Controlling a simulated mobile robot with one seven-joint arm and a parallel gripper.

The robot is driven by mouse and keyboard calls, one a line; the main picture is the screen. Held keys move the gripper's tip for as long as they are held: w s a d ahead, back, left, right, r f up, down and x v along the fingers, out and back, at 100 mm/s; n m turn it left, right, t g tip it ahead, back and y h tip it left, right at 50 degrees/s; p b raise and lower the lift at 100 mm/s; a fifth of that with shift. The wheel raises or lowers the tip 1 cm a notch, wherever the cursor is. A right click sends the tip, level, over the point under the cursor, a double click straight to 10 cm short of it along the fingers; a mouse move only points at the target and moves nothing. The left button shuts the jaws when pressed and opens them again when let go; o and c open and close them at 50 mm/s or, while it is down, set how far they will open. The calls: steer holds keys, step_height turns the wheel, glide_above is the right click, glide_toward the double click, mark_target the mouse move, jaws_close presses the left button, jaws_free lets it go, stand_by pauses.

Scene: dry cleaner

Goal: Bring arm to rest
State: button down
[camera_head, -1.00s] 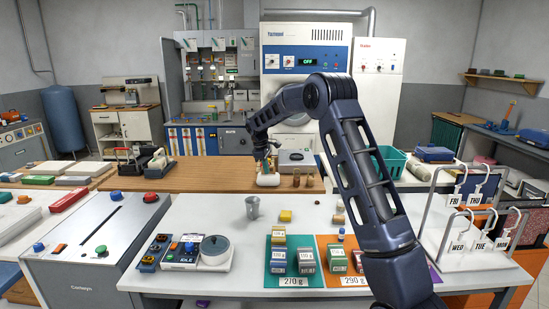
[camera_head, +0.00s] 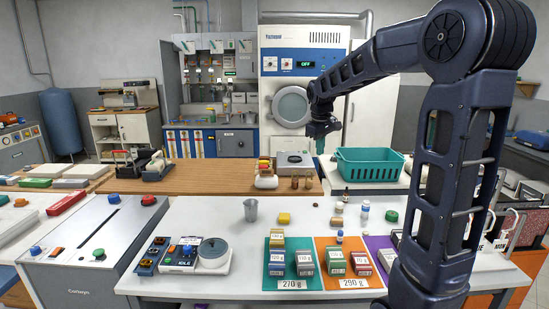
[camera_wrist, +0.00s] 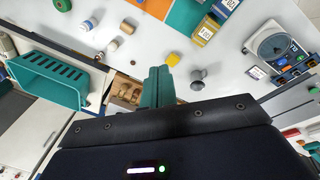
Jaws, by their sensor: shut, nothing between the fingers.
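My gripper (camera_head: 320,146) hangs at the end of my raised arm, above the back of the white table in the head view. Its teal fingers point down and are closed together with nothing between them; they also show in the wrist view (camera_wrist: 158,86). My arm rises on the right of the head view, bends at a high elbow and reaches left. It hides part of the hanger racks on the right.
The white table (camera_head: 180,210) holds a metal cup (camera_head: 251,209), a yellow block (camera_head: 284,218), a scale (camera_head: 213,254) and several labelled blocks on coloured mats. Small bottles stand at its back right. A teal basket (camera_head: 370,168) lies behind, right of the gripper.

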steer(key=s+d+f+m+t, duration=0.1)
steer(key=s+d+m, duration=0.1)
steer(key=s, duration=0.7)
steer(key=s+d+f+m, duration=0.1)
steer(key=s+d+m, duration=0.2)
steer(key=s, duration=0.7)
steer(key=s+d+f+m+t, duration=0.1)
steer(key=s+d+f+m, duration=0.1)
steer(key=s+d, duration=0.4)
steer(key=s+m, duration=0.1)
steer(key=s, duration=0.3)
steer(key=shift+d+t+y, duration=0.25)
steer(key=shift+t+y, duration=0.05)
steer(key=shift+y, duration=0.1)
